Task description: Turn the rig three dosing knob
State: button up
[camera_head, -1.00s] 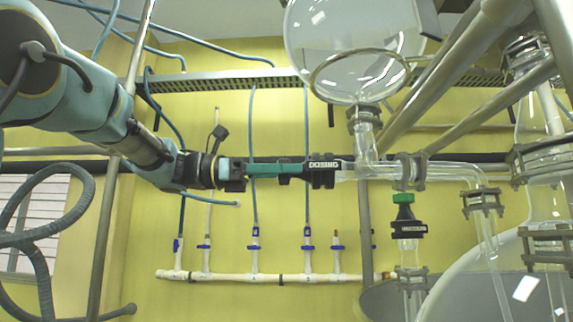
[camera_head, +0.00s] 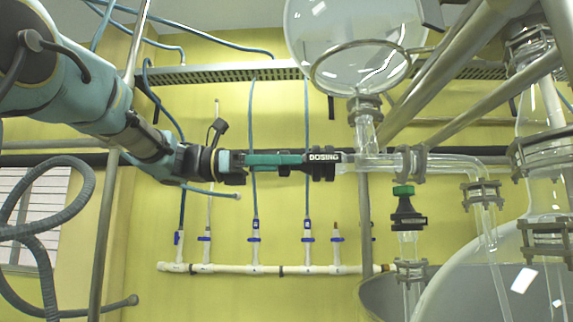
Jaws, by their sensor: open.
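The dosing knob (camera_head: 325,157) shows as a black collar with white DOSING lettering, lying sideways at the left end of a horizontal glass tube. My arm comes in from the left, with my gripper (camera_head: 304,163) level with the knob and lined up along its axis. A teal-green and black length runs from the wrist up to the collar; where finger ends and knob begins is hard to tell. The jaws are open at the knob. Whether they touch it cannot be seen, and the far side is hidden.
A green-capped black valve (camera_head: 405,210) stands upright to the right below the tube. A round glass vessel (camera_head: 350,45) hangs above. Metal frame bars (camera_head: 455,85) cross at the right. A white manifold (camera_head: 275,268) runs along the yellow wall below; the space under my gripper looks clear.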

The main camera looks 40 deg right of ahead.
jog(key=b+v, duration=0.3)
jog(key=v, duration=0.7)
jog(key=shift+w+a+b, duration=0.25)
jog(key=shift+a+b, duration=0.05)
jog(key=shift+b, duration=0.1)
dwell(6.6)
